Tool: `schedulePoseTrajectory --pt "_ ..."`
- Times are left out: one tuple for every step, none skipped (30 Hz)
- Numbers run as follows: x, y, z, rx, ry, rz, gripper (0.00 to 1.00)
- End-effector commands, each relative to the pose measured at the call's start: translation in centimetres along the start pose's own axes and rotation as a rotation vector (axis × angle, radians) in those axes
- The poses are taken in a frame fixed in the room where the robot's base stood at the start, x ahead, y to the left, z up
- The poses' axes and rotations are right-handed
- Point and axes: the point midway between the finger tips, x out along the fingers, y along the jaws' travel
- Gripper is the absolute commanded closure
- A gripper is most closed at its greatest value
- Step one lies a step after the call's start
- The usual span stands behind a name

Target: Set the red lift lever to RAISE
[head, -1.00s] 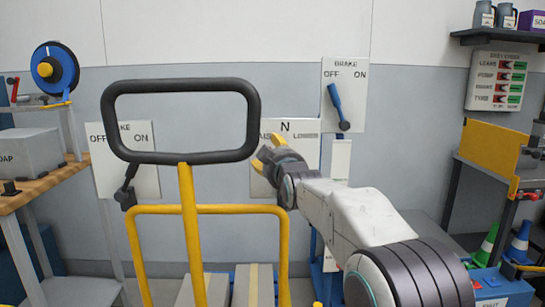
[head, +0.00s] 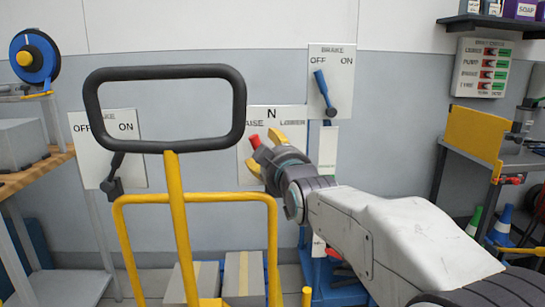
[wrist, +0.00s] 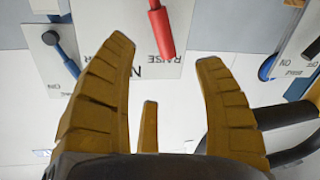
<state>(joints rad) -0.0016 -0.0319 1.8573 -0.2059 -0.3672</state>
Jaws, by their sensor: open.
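The red lever (head: 255,141) shows as a red tip just beyond my gripper, below the RAISE lettering. Its panel (head: 274,113) has N at the top, RAISE on the left and LOWER on the right. In the wrist view, which is turned over, the red lever (wrist: 161,33) has its end beside the RAISE word, off to the RAISE side of the N. My gripper (head: 262,154) is open in front of the panel. In the wrist view the yellow fingers (wrist: 166,52) are spread and empty, with the lever beyond their tips. The lever's pivot is hidden in the head view.
Two BRAKE panels with dark-knobbed levers flank it: one at left (head: 130,170), one with a blue lever (head: 325,92) at upper right. A yellow cart frame with a black handle (head: 165,74) stands in front. A workbench (head: 40,164) is at left.

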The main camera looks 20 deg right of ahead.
Motion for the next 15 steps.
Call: schedulePoseTrajectory --pt "-0.6 0.0 -0.1 0.0 0.001 0.0 0.37" --pt "-0.8 0.0 -0.1 0.0 0.001 0.0 0.37" --pt "-1.1 0.0 0.0 0.0 0.001 0.0 0.37" --pt "-1.2 0.0 0.0 0.0 0.001 0.0 0.37" --pt "-1.4 0.0 0.0 0.0 0.001 0.0 0.37" --pt "-1.6 0.0 0.0 0.0 0.001 0.0 0.37" --pt "-1.7 0.0 0.0 0.0 0.0 0.0 0.37" --pt "-1.8 0.0 0.0 0.0 0.0 0.0 0.37" --pt "-1.9 0.0 0.0 0.0 0.0 0.0 0.37" --pt "-1.9 0.0 0.0 0.0 0.0 0.0 0.37" --pt "-1.9 0.0 0.0 0.0 0.0 0.0 0.37" --pt "-1.9 0.0 0.0 0.0 0.0 0.0 0.37" --pt "-1.9 0.0 0.0 0.0 0.0 0.0 0.37" --pt "-1.9 0.0 0.0 0.0 0.0 0.0 0.37" --pt "-1.9 0.0 0.0 0.0 0.0 0.0 0.37"
